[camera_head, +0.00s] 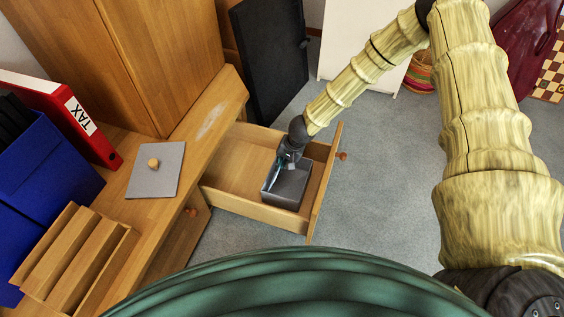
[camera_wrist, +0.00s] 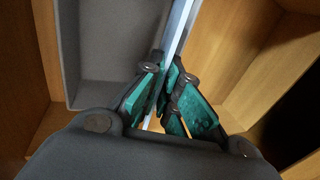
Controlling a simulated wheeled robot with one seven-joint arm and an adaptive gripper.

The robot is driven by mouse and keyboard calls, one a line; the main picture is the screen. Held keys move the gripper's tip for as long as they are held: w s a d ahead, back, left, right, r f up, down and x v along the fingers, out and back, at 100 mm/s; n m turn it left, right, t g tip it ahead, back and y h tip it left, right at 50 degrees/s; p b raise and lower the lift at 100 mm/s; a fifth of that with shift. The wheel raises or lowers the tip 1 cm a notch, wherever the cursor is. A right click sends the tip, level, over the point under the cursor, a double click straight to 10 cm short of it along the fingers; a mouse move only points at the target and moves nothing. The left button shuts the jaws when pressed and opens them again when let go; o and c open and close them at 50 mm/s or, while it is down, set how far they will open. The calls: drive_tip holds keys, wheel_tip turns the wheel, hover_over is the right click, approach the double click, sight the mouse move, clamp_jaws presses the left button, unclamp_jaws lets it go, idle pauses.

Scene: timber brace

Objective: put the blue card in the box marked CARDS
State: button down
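My gripper (camera_head: 283,166) points down over the grey open box (camera_head: 288,187) in the pulled-out drawer. In the wrist view its green-padded fingers (camera_wrist: 170,95) are closed around a thin, pale-blue card (camera_wrist: 178,28), seen nearly edge-on. The card stands out beyond the fingertips, beside the right wall of the grey box (camera_wrist: 110,40). In the head view only a small bluish sliver of it shows at the fingers. I cannot tell whether its lower edge is inside the box. No CARDS marking is legible on the box.
The wooden drawer (camera_head: 236,205) has bare floor around the box. A grey lid with a wooden knob (camera_head: 153,184) lies on the desk (camera_head: 178,133). A red TAX binder (camera_head: 62,108), a blue file holder (camera_head: 45,170) and a slatted wooden tray (camera_head: 62,262) stand at left.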

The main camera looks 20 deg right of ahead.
drive_tip(key=shift+f+b, duration=0.65)
drive_tip(key=shift+f, duration=1.15)
drive_tip(key=c, duration=1.1)
unclamp_jaws()
drive_tip(key=shift+r, duration=0.1)
drive_tip(key=shift+r+p, duration=3.9)
drive_tip(key=shift+p, duration=0.25)
